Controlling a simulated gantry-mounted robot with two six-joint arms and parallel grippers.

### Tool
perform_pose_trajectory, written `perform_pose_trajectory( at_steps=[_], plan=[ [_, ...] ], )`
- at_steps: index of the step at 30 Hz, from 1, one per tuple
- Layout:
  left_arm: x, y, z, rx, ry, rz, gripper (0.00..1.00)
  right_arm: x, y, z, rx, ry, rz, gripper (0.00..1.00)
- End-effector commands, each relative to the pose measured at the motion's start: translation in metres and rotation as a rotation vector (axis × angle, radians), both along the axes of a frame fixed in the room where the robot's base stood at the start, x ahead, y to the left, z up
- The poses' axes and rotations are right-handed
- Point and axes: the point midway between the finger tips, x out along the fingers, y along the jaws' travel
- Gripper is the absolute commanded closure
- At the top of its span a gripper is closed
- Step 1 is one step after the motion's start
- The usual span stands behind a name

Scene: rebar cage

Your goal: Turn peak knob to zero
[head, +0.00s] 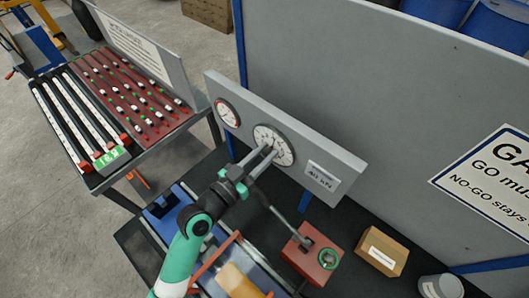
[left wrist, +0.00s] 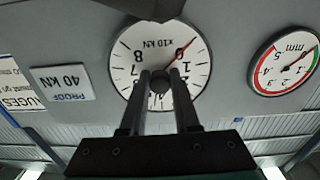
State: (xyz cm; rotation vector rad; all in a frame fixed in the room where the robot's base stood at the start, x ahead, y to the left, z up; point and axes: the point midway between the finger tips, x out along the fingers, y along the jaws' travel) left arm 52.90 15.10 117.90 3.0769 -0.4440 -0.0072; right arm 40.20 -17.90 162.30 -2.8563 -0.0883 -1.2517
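The large white dial (head: 274,145) marked x10 kN is set in a grey upright panel; the left wrist view shows this dial (left wrist: 205,75) upside down. A dark round peak knob (left wrist: 159,80) sits at its centre. A thin red pointer (left wrist: 180,53) runs from the centre to the upper right there, beside the numeral 1; the numeral under it is unclear. My left gripper (head: 268,149) reaches the dial's centre, and in the wrist view its fingers (left wrist: 160,73) stand on either side of the knob. Whether they press on it is unclear. My right gripper is not in view.
A smaller red-and-green mm dial (head: 228,114) and a 40 kN proof label (head: 322,176) flank the big dial. Below are a red block (head: 312,256) with a rod, a cardboard box (head: 382,251) and a grey can (head: 441,287). A grey partition (head: 340,75) stands behind.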

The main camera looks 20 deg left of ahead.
Motion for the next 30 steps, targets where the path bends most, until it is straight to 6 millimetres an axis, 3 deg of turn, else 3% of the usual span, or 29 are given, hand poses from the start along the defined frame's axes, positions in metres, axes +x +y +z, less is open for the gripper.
perform_pose_trajectory(
  at_steps=[3, 17, 30],
  plan=[
    [0.0, 0.0, 0.0, 0.0, 0.0, 0.0, 1.0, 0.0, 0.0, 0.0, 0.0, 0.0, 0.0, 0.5],
    [0.0, 0.0, 0.001, -0.047, 0.014, 0.0, 1.0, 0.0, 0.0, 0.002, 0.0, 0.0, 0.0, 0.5],
    [0.0, 0.0, 0.002, -0.349, 0.104, 0.0, 1.0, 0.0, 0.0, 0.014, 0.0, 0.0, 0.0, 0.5]
  ],
)
